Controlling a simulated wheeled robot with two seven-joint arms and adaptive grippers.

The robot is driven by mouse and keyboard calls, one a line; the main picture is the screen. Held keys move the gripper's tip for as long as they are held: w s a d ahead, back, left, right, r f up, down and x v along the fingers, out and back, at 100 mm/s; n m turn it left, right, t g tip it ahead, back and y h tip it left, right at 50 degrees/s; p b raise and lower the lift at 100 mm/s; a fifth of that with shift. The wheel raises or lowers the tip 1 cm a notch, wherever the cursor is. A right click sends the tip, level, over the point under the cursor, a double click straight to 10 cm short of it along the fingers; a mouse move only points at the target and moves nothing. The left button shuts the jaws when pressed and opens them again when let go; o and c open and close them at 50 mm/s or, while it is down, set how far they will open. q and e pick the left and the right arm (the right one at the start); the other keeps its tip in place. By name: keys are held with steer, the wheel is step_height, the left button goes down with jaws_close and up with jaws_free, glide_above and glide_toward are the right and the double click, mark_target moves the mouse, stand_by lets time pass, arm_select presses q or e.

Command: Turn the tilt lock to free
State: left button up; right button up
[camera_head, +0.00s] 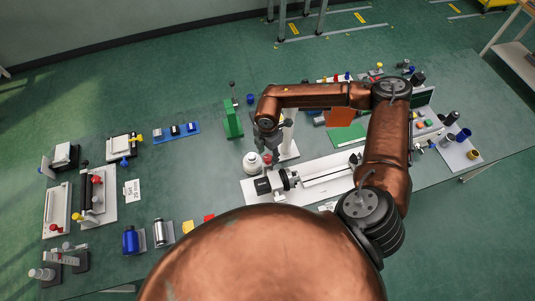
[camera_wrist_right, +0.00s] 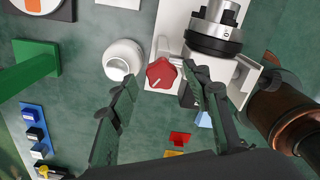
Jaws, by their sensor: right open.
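A red lobed knob (camera_wrist_right: 161,73), which looks like the tilt lock, sits at the edge of a white base plate in the right wrist view. In the head view the red knob (camera_head: 267,159) is small, just below the gripper. My right gripper (camera_wrist_right: 160,80) is open, with its two dark fingers reaching toward either side of the knob. I cannot tell whether either finger touches it. The right gripper (camera_head: 270,143) comes down from above in the head view. My left gripper is not in view.
A round white jar (camera_wrist_right: 122,58) stands close to the knob on its left. A green block (camera_head: 232,121) stands further left. Several fixtures crowd the green table.

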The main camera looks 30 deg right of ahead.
steer(key=shift+f, duration=0.5)
steer(key=c, duration=1.1)
